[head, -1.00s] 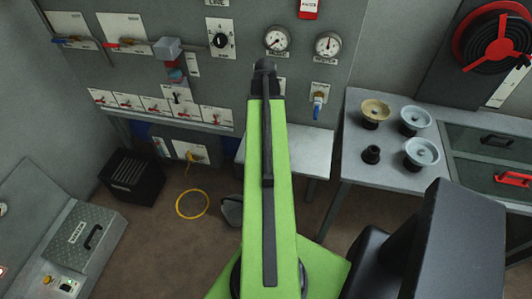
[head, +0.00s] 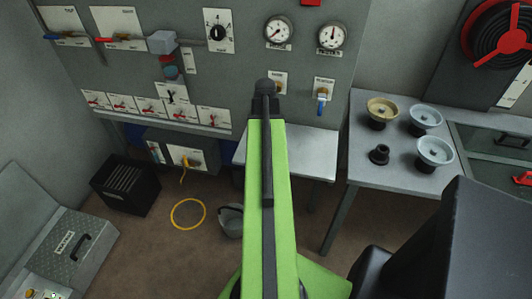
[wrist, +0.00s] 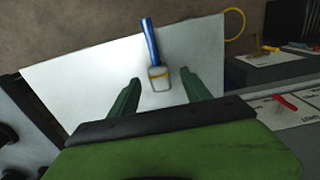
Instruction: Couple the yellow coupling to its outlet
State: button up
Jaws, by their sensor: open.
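A yellowish, bowl-shaped coupling (head: 383,108) stands upright on the grey side table, right of my arm in the head view. I take it for the yellow coupling. A small fitting on the wall panel (head: 279,83) below the left gauge is partly hidden behind my arm; I cannot tell whether it is the outlet. A blue-handled valve (head: 322,102) is on the panel to its right. In the wrist view my gripper (wrist: 158,90) is open and empty. A blue handle with a pale, yellow-banded end (wrist: 159,78) shows beyond the fingers; contact is not visible.
Two pale blue couplings (head: 435,152) and a black fitting (head: 379,154) share the side table (head: 362,182). A bare bench (head: 313,160) lies below the panel. A yellow hose loop (head: 188,213), bucket (head: 230,220) and black crate (head: 126,184) are on the floor.

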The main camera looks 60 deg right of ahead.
notch_tip(320, 180, down, 4)
jog(key=shift+r+b, duration=0.1)
jog(key=shift+b, duration=1.15)
jog(key=shift+r, duration=0.15)
grip_shut()
